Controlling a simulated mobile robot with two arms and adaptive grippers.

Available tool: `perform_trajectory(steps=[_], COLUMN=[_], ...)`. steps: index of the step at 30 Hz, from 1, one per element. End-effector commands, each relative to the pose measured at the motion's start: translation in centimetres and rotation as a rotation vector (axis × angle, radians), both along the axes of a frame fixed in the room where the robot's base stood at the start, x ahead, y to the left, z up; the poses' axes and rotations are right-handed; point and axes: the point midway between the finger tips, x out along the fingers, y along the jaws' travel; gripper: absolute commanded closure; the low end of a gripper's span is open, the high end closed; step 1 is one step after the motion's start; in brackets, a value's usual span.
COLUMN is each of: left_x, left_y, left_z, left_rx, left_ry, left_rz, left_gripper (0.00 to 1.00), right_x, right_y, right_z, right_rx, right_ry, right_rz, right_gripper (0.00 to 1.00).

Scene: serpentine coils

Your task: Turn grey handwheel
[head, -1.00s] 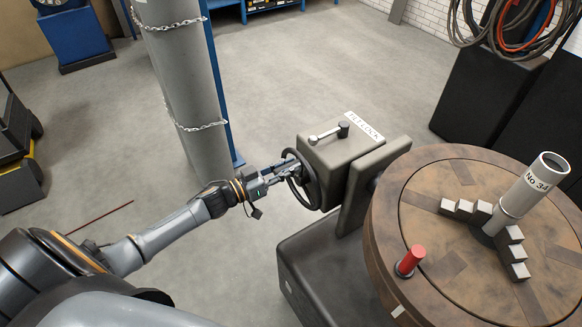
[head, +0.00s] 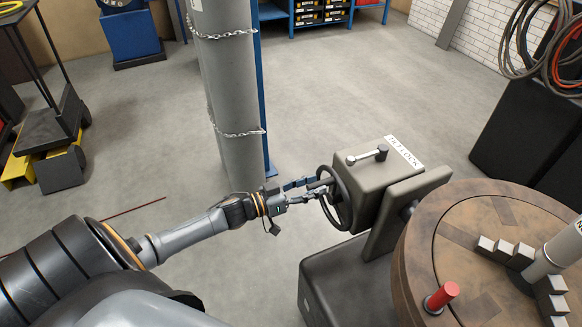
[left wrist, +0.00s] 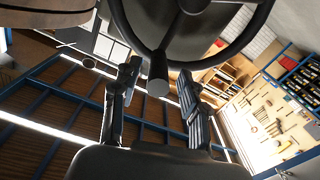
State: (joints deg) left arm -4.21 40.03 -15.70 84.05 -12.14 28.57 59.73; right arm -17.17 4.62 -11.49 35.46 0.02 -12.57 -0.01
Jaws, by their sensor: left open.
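The handwheel (head: 349,205) is a dark grey ring on the left face of the grey tilt-lock box (head: 378,184). In the left wrist view its rim and spokes (left wrist: 215,58) fill the top middle. A round-ended handle (left wrist: 158,80) sticks out from the rim towards the camera. My left gripper (head: 312,187) is open at the wheel's left side. In the left wrist view its fingers stand on either side of the handle, with visible gaps. My right gripper is not in view.
A small lever (head: 368,155) sits on top of the box by a "TILT LOCK" label (head: 404,152). A round brown table (head: 425,250) with a red peg (head: 441,297) stands at right. A chained grey column (head: 228,90) stands behind my left arm. Open floor lies beyond.

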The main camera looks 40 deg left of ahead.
Motion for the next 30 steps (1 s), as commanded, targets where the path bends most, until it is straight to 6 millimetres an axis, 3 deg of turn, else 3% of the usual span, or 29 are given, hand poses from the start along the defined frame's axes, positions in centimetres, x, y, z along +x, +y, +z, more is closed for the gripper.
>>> perform_trajectory(steps=[6, 12, 30], left_x=[-4.3, -6.8, -7.7], left_y=[2.5, 4.1, 4.7], left_z=[-0.1, -0.1, 0.0], left_rx=[0.002, 0.0, 0.0], left_ry=[0.004, 0.003, 0.0], left_rz=[0.0, 0.003, 0.002], left_gripper=[0.56, 0.56, 0.56], right_x=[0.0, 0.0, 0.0], right_y=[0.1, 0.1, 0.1], right_z=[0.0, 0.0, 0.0], right_rx=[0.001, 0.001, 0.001], right_ry=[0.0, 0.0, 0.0], right_rz=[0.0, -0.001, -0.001], right_gripper=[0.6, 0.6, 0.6])
